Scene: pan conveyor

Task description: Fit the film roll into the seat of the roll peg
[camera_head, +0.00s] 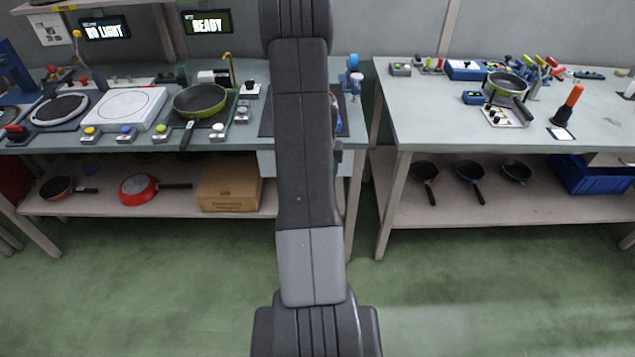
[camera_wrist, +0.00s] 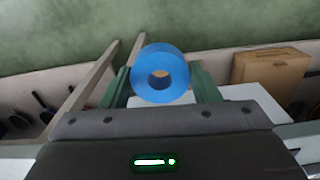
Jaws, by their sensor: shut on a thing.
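The film roll is a blue ring (camera_wrist: 142,86) in the wrist view, held between the two green fingers of my gripper (camera_wrist: 161,76). The fingers press on its left and right sides, and its open bore faces the camera. A tan patch shows through the bore; I cannot tell what it is. In the head view my arm hides the gripper and most of what lies behind it. A small blue and white upright item (camera_head: 354,76) stands just right of the arm at the bench edge; I cannot tell if it is the roll peg. No peg seat is clearly seen.
The left bench (camera_head: 60,145) carries a white hotplate (camera_head: 124,108) and a green pan (camera_head: 200,100). The right bench (camera_head: 420,110) carries a pot (camera_head: 507,87) and an orange-topped post (camera_head: 573,96). A cardboard box (camera_head: 230,188) sits on the left lower shelf.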

